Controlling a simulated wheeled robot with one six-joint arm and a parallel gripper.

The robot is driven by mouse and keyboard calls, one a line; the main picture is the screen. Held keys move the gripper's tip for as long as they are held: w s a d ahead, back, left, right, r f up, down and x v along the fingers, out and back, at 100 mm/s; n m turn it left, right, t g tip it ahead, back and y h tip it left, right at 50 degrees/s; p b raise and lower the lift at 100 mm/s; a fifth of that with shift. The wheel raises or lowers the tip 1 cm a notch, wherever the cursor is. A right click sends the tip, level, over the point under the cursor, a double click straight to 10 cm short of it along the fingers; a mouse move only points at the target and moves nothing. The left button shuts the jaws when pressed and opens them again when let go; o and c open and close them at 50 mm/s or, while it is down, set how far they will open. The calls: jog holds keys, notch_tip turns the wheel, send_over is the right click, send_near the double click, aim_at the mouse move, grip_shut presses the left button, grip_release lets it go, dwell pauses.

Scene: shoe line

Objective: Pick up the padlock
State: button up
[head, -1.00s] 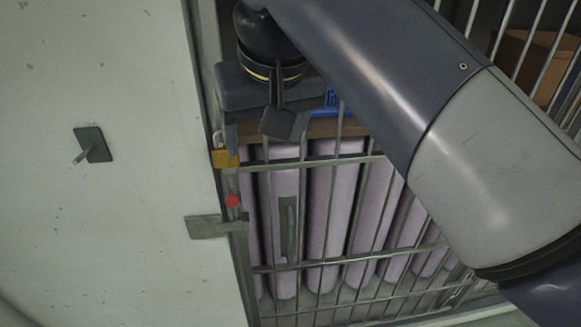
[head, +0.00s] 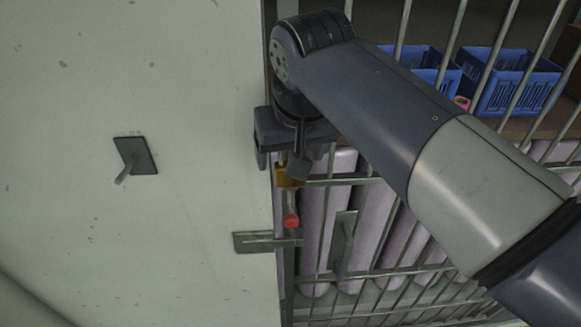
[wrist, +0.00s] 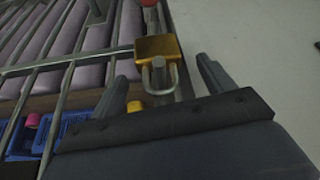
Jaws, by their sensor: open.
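The padlock (head: 285,180) has a brass body and hangs at the gate's left edge, beside the pale wall. In the wrist view the padlock (wrist: 157,47) shows its grey shackle around a metal post or staple. My gripper (wrist: 159,70) is open, its two dark fingers on either side of the shackle, with the brass body just beyond the fingertips. No contact is visible. In the head view my gripper (head: 282,160) is just above the padlock and partly covers it.
The barred gate (head: 323,235) has a slide bolt (head: 252,242) with a red knob (head: 291,221) below the padlock. A peg on a plate (head: 136,156) sticks out of the wall. Behind the bars are pale rolls (head: 372,225) and blue crates (head: 510,80).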

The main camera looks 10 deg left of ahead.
jog(key=shift+w+f, duration=0.15)
jog(key=shift+f, duration=0.2)
jog(key=shift+c, duration=0.4)
jog(key=c, duration=1)
jog(key=shift+c, duration=0.6)
jog(key=shift+r, duration=0.2)
